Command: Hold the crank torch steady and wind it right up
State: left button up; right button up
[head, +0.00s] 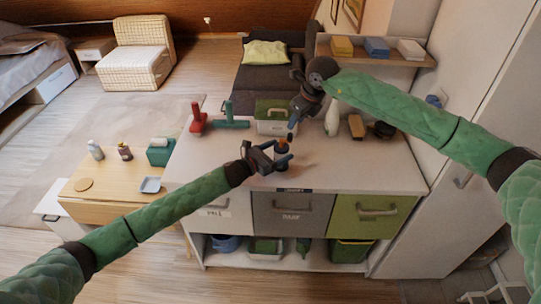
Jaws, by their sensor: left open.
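The crank torch (282,148) stands upright on the white cabinet top, a small dark body with an orange band. My left gripper (277,162) is low at the torch, with its open fingers pointing right at the torch's lower part. I cannot tell whether they touch it. The torch's lower part is partly hidden by the left gripper.
The white cabinet (390,165) carries a red tool (198,121), a green tool (232,122), a lidded box (270,123), a white bottle (332,118) and a brown block (356,126) along its back. A wooden table (110,182) stands left. The cabinet top's right front is clear.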

aim_at(286, 148)
pick_arm(q)
jog(key=shift+x, duration=1.75)
jog(key=c, duration=1.1)
jog(key=shift+c, duration=0.2)
